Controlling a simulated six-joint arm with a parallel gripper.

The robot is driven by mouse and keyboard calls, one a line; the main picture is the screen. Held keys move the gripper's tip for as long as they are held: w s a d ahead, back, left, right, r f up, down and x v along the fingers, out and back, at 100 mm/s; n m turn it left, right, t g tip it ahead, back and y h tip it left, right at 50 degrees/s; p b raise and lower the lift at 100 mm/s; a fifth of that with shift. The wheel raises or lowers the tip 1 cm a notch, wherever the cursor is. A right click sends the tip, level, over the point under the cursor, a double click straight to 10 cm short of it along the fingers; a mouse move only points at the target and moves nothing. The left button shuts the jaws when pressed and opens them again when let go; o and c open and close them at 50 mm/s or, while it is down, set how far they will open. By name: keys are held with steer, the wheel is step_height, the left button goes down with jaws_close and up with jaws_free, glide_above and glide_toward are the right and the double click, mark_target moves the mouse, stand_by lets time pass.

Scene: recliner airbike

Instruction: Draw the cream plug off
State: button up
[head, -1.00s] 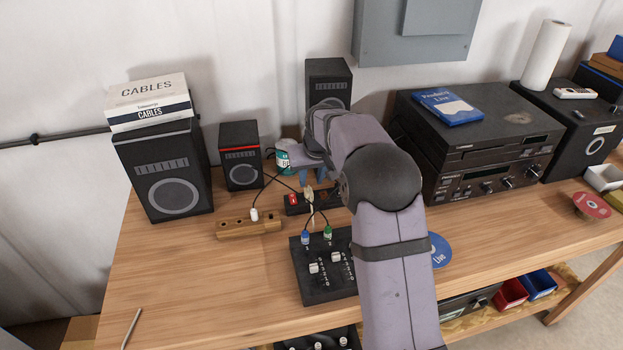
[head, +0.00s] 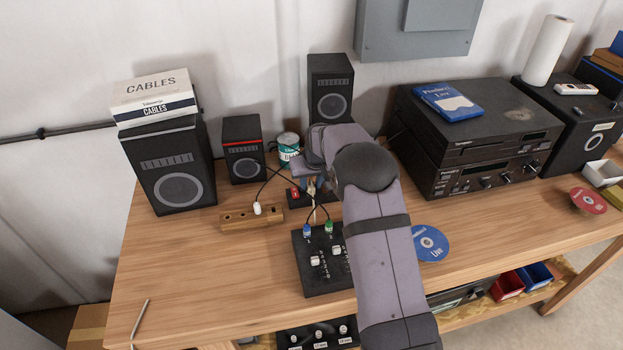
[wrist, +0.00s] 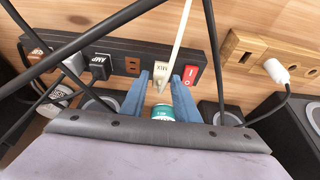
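The cream plug (wrist: 161,79), with dark lettering and a pale cable, sits in a black power strip (wrist: 122,52) in the wrist view. In the head view the cream plug (head: 312,187) shows small, partly hidden by my arm. My gripper (wrist: 160,82) has two blue fingers, one on each side of the cream plug, with small gaps between them and it. It looks open, with its fingertips close to the strip. A red switch (wrist: 191,76) lies just beside the right finger.
A black AMP plug (wrist: 101,66) and a grey plug (wrist: 73,63) sit left along the strip. Black cables cross close to the wrist camera. A wooden block (head: 236,219) with a white plug (head: 257,209), a mixer (head: 320,263) and a teal can (head: 288,146) stand nearby.

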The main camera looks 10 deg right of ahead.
mark_target(311, 186)
jaws_close()
steer(key=shift+r+p, duration=0.45)
steer(key=shift+r, duration=0.3)
stand_by(0.9)
steer(key=shift+r+p, duration=0.55)
steer(key=shift+r, duration=0.3)
